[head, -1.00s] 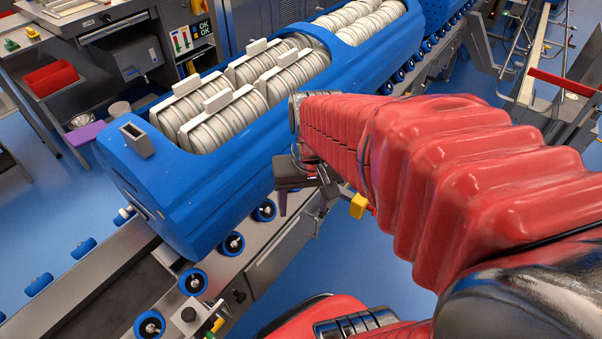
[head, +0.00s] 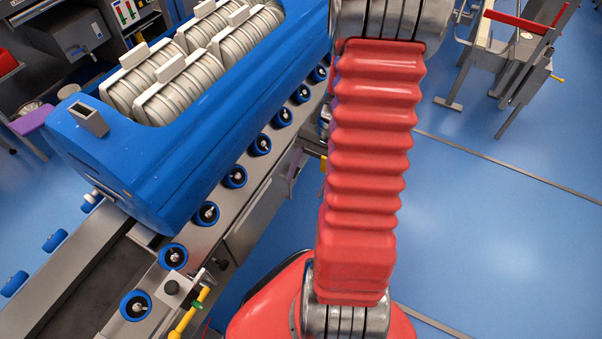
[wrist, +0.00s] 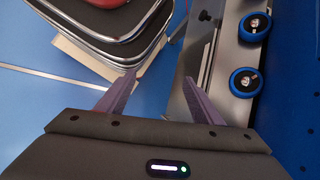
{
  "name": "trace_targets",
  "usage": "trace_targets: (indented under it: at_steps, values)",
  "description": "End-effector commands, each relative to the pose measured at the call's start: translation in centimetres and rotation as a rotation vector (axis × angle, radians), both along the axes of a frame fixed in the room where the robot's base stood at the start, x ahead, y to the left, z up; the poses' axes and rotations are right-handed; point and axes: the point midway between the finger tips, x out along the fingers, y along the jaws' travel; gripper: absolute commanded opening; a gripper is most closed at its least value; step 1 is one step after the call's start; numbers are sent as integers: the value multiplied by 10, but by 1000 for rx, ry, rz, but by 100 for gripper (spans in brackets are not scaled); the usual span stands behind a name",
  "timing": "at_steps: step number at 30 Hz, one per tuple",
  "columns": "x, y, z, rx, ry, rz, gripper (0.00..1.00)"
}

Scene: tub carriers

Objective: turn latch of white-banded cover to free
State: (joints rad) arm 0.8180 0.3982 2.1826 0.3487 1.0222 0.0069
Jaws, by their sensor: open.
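No white-banded cover and no latch can be made out in either view. The big blue tub carrier (head: 165,150) lies across the left of the head view, with white ribbed discs (head: 140,90) in its open top. Its blue side also shows along the right edge of the wrist view (wrist: 297,110). My gripper (wrist: 160,97) is open and empty in the wrist view, its two purple-grey fingers spread beside the roller rail. In the head view my red-sleeved arm hides the gripper.
A metal rail (head: 252,205) with blue rollers (head: 208,213) runs under the carrier; rollers (wrist: 247,82) also show in the wrist view. Blue floor (head: 500,230) lies open at right. A metal frame with a red bar (head: 520,20) stands at upper right. A yellow-handled fitting (head: 190,310) is at lower left.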

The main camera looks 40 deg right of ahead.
Motion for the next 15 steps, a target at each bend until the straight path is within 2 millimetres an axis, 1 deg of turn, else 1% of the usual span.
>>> trace_targets:
  at_steps: [1,15]
  values:
    - [-2,-5,-10,31,13,-39,60]
    - [-12,-32,-91,318,82,-388,60]
